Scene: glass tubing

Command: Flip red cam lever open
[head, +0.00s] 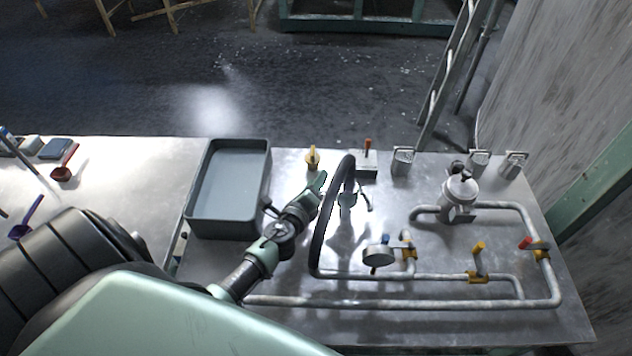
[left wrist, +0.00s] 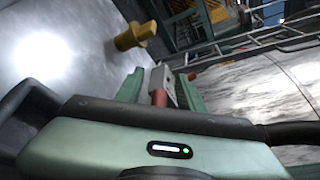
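A red lever (head: 367,145) stands upright on a small grey block (head: 367,166) at the back edge of the metal bench. My left gripper (head: 321,181) is over the bench, to the left of the black hose, in front of the block and apart from it. In the left wrist view its two green fingers (left wrist: 162,92) are spread, and a red cylindrical part (left wrist: 159,97) shows in the gap between them. It looks like the same lever seen beyond the fingers. I see no contact. My right gripper is not in view.
A black hose (head: 318,235) arches just right of my left gripper. A yellow knob (head: 312,157) stands left of the lever. A grey tray (head: 226,218) sits to the left. Pipes, a gauge (head: 378,254) and a red-handled valve (head: 526,243) fill the right side.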

